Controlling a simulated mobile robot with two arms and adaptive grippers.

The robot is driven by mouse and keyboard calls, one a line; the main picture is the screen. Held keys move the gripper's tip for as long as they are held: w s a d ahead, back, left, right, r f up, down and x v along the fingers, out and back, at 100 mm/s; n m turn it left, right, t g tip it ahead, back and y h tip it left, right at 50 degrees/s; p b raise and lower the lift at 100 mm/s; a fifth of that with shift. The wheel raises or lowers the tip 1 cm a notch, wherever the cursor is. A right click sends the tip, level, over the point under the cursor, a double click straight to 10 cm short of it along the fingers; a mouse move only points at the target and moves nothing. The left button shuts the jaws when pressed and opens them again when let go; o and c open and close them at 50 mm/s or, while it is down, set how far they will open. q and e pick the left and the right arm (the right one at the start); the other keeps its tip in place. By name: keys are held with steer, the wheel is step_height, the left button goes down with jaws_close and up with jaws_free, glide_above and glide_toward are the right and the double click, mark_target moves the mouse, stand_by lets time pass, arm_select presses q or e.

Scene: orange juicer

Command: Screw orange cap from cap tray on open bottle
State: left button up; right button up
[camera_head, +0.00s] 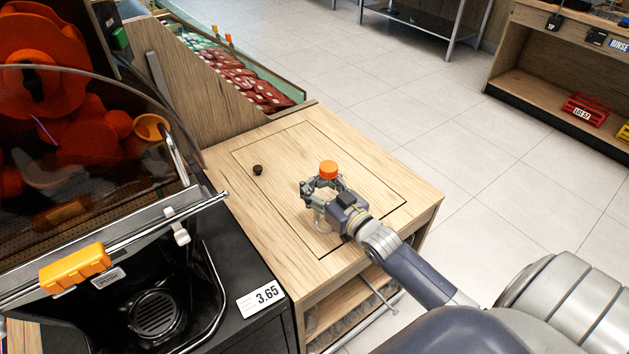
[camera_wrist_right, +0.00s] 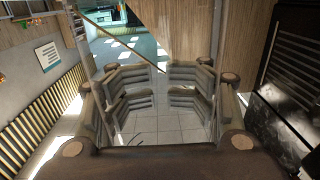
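An orange cap (camera_head: 328,169) shows just above the fingers of my right gripper (camera_head: 322,187) over the wooden counter. Below the gripper is a faint clear shape, apparently a transparent bottle (camera_head: 322,222); the fingers and wrist hide most of it. I cannot tell whether the cap sits on its neck. In the right wrist view, the padded fingers of my right gripper (camera_wrist_right: 167,90) face each other with a gap between them. Any clear bottle wall there is too faint to tell, so the grip is unclear. My left gripper is not in view. I see no cap tray.
The wooden counter (camera_head: 285,145) has a small dark knob (camera_head: 258,169) and clear room around it. The black juicer (camera_head: 160,270) with its curved clear cover stands on the left. A bin of red packets (camera_head: 245,80) is behind. Tiled floor lies to the right.

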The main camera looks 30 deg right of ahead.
mark_target(327, 198)
steer(key=o, duration=0.4)
steer(key=s+d, duration=0.1)
steer(key=s, duration=1.1)
steer(key=shift+r, duration=0.2)
steer(key=shift+d+f, duration=0.1)
